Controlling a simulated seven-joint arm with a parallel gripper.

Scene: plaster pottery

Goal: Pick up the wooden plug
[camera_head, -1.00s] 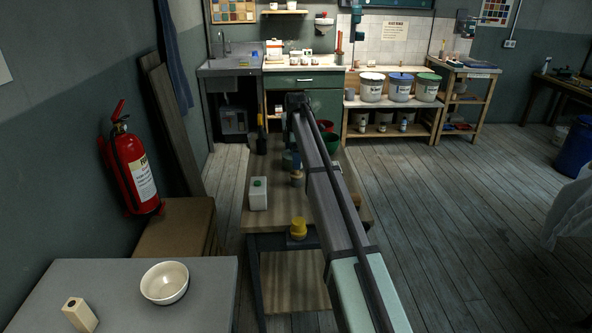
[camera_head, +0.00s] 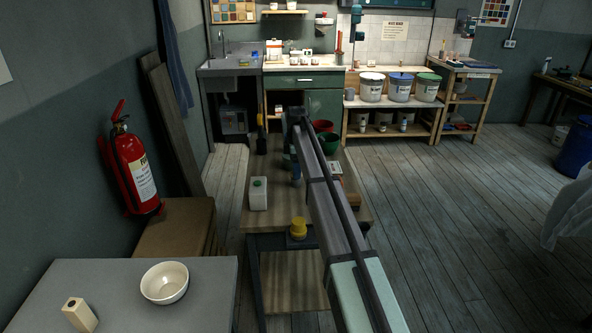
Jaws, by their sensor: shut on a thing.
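I cannot make out a wooden plug for certain in this view. My arm reaches away over the wooden workbench (camera_head: 270,222), and its far end is near the back of the bench. My gripper is hidden behind the arm, so its jaws and anything between them do not show. A small blue upright object (camera_head: 296,173) shows just left of the arm. A brown wooden-looking piece (camera_head: 349,199) shows partly at the arm's right side; I cannot tell its shape.
A grey table (camera_head: 120,280) in front holds a cream bowl (camera_head: 165,283) and a pale block (camera_head: 80,314).

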